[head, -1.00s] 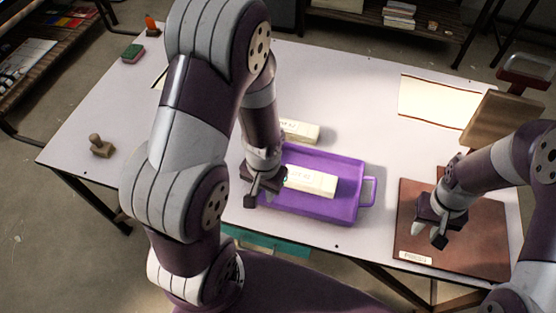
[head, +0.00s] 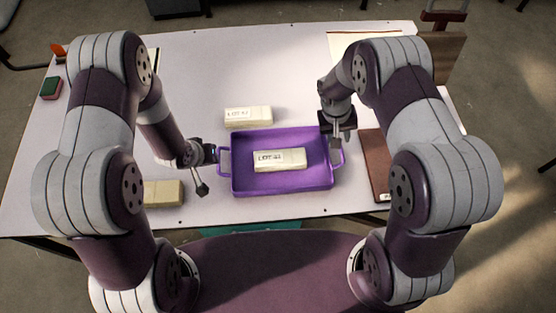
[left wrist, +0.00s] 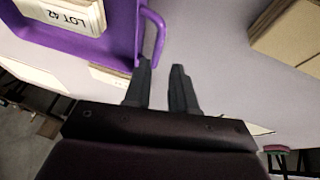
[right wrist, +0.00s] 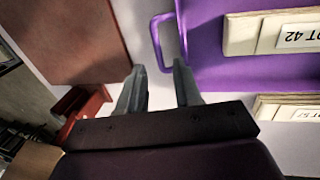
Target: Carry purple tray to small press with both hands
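The purple tray (head: 240,182) lies flat on the table in the middle of the head view, a loop handle at each end. A cream block stack (head: 280,160) labelled LOT 42 lies in it. My left gripper (head: 207,170) is beside the tray's left handle, open and empty; in the left wrist view the handle (left wrist: 161,30) is just ahead of one finger. My right gripper (head: 337,143) is at the right handle, open; the handle (right wrist: 156,38) is just ahead of its fingers. A red-brown board (head: 374,165) lies to the right, partly hidden by my right arm; I cannot tell whether it belongs to the press.
Another labelled stack (head: 248,116) lies behind the tray, and a tan block (head: 164,193) near my left gripper. A green-and-red sponge (head: 51,88) is at far left. A red handled object (head: 443,18) and brown panel (head: 446,58) stand at back right. The table's back middle is clear.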

